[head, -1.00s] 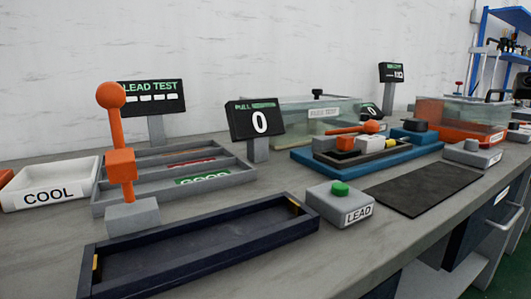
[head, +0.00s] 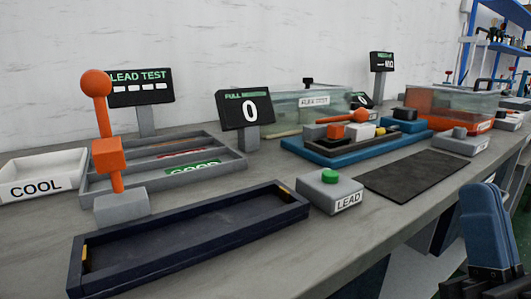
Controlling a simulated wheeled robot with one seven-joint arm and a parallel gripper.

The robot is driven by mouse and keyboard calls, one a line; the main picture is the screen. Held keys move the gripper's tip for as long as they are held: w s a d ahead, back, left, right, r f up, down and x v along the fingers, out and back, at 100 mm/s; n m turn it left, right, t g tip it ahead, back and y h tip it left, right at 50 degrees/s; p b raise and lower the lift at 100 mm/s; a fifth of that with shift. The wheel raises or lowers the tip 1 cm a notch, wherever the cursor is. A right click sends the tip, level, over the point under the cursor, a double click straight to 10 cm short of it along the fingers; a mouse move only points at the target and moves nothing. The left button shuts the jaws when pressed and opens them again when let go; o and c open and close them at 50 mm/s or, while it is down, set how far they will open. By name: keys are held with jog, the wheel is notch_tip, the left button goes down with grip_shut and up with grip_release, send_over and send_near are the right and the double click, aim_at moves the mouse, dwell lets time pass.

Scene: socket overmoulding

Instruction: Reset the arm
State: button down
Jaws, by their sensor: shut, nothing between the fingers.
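A blue and dark part of my own arm stands at the lower right of the head view, in front of the bench edge. My gripper itself does not show in this view. No object is seen held by the visible part of the arm.
The grey bench holds a dark blue tray (head: 188,262), an orange lever (head: 107,155), a white COOL bin (head: 38,188) and a LEAD button box (head: 347,199). A black mat (head: 415,175) lies bare. A blue tray (head: 330,160) with parts and clear tanks stand behind.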

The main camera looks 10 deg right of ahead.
jog(key=s+a+f+g, duration=0.2)
jog(key=s+f+g, duration=0.1)
jog(key=f, duration=0.4)
jog(key=s+a+f+g, duration=0.2)
jog(key=s+f+g, duration=0.2)
jog(key=f, duration=0.4)
jog(key=s+f+n+g+y, duration=0.4)
jog(key=s+f+g, duration=0.3)
jog(key=s+f, duration=0.5)
notch_tip(320, 180, up, 30)
jog(key=s+p, duration=0.2)
jog(key=p, duration=2.6)
jog(key=shift+a+f, duration=0.25)
jog(key=shift+a, duration=0.05)
